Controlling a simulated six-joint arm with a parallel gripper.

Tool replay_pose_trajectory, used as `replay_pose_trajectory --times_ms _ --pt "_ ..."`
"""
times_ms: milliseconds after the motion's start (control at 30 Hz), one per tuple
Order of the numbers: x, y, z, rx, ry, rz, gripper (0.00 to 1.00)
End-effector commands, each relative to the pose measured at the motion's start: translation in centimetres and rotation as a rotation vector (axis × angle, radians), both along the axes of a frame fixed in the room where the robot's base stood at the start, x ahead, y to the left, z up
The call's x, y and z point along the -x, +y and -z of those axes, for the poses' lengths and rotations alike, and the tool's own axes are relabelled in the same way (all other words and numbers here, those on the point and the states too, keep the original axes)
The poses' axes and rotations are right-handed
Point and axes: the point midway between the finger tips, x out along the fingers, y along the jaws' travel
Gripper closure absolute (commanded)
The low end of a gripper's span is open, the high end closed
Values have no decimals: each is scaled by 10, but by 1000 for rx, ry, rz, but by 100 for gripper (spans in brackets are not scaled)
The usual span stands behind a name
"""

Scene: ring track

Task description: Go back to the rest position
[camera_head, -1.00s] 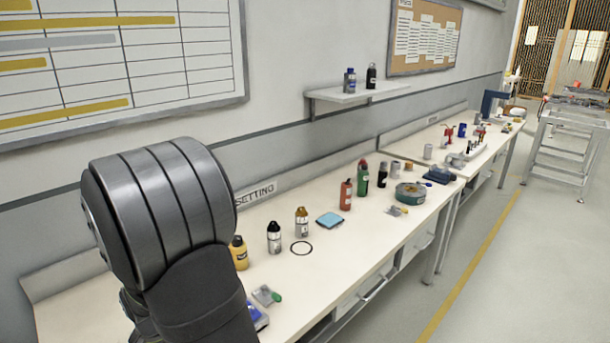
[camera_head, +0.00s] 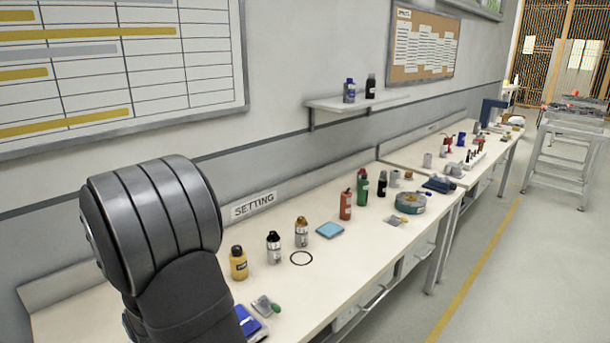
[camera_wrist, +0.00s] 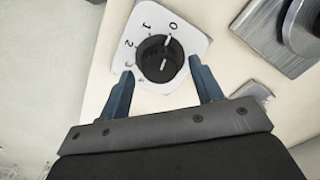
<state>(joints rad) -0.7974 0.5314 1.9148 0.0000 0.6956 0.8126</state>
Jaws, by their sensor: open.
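My gripper (camera_wrist: 160,66) shows in the wrist view with its two blue-grey fingers apart and nothing held between them. The pointer line points up and to the right, toward the 0. In the head view my grey arm fills the lower left, and my gripper is hidden there.
A metal block with a dark round part (camera_wrist: 301,27) stands right of the dial. A blue device (camera_head: 248,324) lies beside my arm.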

Motion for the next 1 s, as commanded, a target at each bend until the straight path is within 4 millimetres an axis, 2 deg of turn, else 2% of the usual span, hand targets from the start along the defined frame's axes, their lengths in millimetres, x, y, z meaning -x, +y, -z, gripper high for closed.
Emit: replay_pose_trajectory --times_ms 867,900,1000 --pt "0 0 -167 -3 -2 1 41" --pt "1 -1 -150 5 6 1 41" --pt "1 -1 -129 6 6 0 41"
